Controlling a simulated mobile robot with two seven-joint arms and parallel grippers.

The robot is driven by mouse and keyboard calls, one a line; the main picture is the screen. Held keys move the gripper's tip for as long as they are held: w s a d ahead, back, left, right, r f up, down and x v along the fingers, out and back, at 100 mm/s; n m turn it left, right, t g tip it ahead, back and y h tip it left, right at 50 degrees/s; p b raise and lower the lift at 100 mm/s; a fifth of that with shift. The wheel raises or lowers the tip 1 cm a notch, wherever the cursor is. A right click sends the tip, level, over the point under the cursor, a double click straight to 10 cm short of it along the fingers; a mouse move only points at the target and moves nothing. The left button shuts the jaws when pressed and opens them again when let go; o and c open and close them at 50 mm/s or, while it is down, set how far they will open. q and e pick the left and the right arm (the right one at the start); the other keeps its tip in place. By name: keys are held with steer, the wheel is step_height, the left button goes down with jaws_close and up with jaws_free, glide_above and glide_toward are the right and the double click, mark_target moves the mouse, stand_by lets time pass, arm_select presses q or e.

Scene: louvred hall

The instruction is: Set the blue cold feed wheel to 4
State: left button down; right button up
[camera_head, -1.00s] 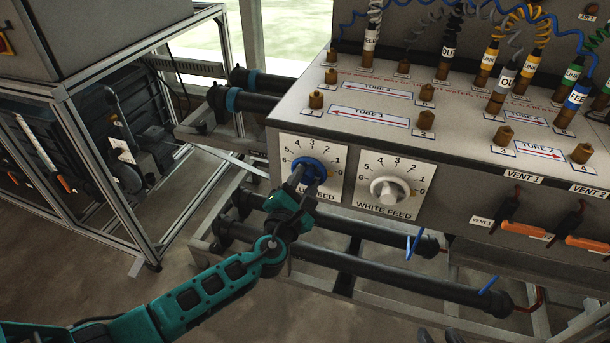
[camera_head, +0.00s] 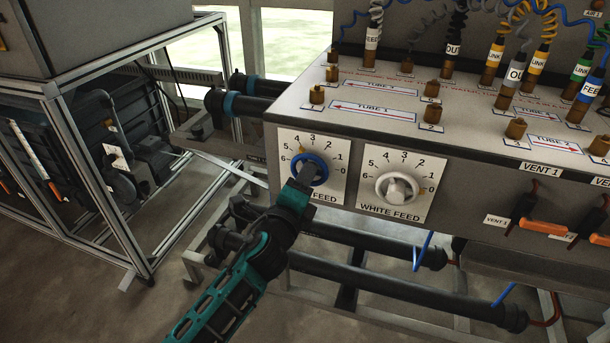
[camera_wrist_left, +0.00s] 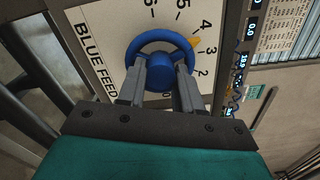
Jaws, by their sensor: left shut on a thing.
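The blue cold feed wheel (camera_head: 322,164) sits on a white dial plate marked 0 to 6 on the grey cabinet's front. My left gripper (camera_head: 306,176) reaches it from below left, its two fingers shut on the wheel. In the left wrist view the fingers (camera_wrist_left: 165,80) lie on either side of the hub of the blue wheel (camera_wrist_left: 150,42). An orange mark (camera_wrist_left: 196,41) at the rim points between 3 and 4, nearer 4. The fingers hide part of the wheel and scale. My right gripper is not in view.
The white feed wheel (camera_head: 395,188) is close on the right. Orange vent handles (camera_head: 543,227) stick out farther right. Black tubes (camera_head: 400,290) run below the panel. A metal-framed unit (camera_head: 100,150) stands at left; open floor lies in front.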

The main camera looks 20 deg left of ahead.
arm_select(q)
steer(key=shift+w+r+n, duration=0.4)
steer(key=shift+r+n, duration=0.05)
steer(key=shift+n, duration=0.05)
steer(key=c, duration=0.9)
jaws_free()
steer(key=shift+o, duration=0.6)
steer(key=shift+s, duration=0.1)
steer(key=shift+o, duration=0.5)
steer(key=shift+s+f, duration=0.4)
steer(key=shift+s, duration=0.1)
steer(key=shift+s+a+p, duration=0.1)
steer(key=shift+s+p, duration=0.25)
steer(key=shift+s, duration=2.2)
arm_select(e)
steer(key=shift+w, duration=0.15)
arm_select(q)
steer(key=shift+s, duration=0.1)
